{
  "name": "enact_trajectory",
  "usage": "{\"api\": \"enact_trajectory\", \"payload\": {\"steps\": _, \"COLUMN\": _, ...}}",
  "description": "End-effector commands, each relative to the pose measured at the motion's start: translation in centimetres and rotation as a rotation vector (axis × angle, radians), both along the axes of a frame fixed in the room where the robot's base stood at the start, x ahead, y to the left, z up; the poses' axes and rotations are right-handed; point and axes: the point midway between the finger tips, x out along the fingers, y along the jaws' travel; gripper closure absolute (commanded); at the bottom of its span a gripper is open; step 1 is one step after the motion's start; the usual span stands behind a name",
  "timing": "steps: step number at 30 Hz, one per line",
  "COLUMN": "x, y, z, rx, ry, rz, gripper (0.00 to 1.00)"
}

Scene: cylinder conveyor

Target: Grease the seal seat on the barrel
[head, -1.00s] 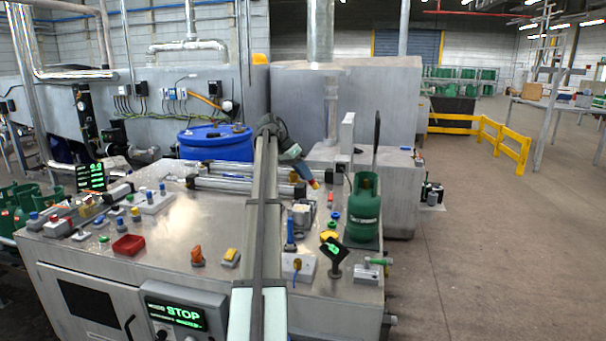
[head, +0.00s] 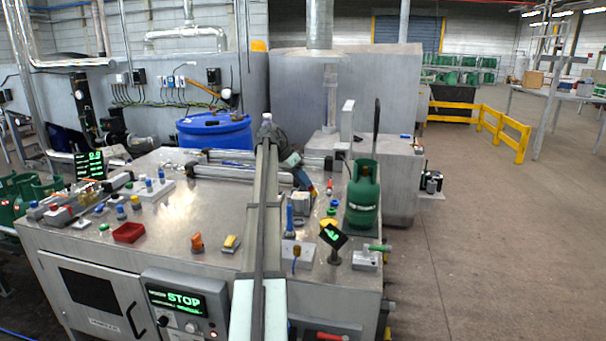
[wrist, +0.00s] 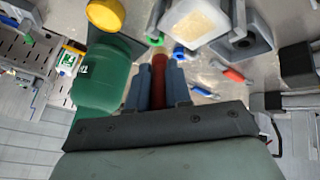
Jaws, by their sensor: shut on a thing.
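My gripper (wrist: 156,72) has blue fingers shut on a red-handled tool (wrist: 158,80) with an orange-yellow tip. In the head view the red tool (head: 313,191) points down at the right of the bench, close to a small tub (head: 303,203). In the wrist view an open tub with cream-coloured contents (wrist: 194,22) lies just beyond the tool tip; I cannot tell whether they touch. Metal cylinder tubes (head: 238,172) lie on the bench, left of my gripper. My arm hides part of the bench.
A green gas bottle (head: 363,197) stands right of the tool and is close beside my gripper in the wrist view (wrist: 103,78). A yellow cap (wrist: 105,14), a black sign on a stand (head: 334,237) and a blue-handled item (head: 290,216) are near.

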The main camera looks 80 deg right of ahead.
Motion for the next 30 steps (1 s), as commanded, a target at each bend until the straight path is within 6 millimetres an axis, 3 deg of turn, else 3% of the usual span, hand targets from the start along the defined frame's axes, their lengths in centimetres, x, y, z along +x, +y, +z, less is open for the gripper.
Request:
{"api": "enact_trajectory", "payload": {"steps": 14, "x": -4.2, "y": 0.1, "z": -1.7, "rx": 0.001, "ry": -0.001, "rz": 0.0, "gripper": 1.0}}
{"api": "enact_trajectory", "payload": {"steps": 27, "x": 0.2, "y": 0.0, "z": -2.8, "rx": 0.001, "ry": 0.0, "rz": 0.002, "gripper": 1.0}}
{"api": "enact_trajectory", "payload": {"steps": 30, "x": 0.1, "y": -0.2, "z": -1.3, "rx": -0.002, "ry": 0.0, "rz": -0.001, "gripper": 1.0}}
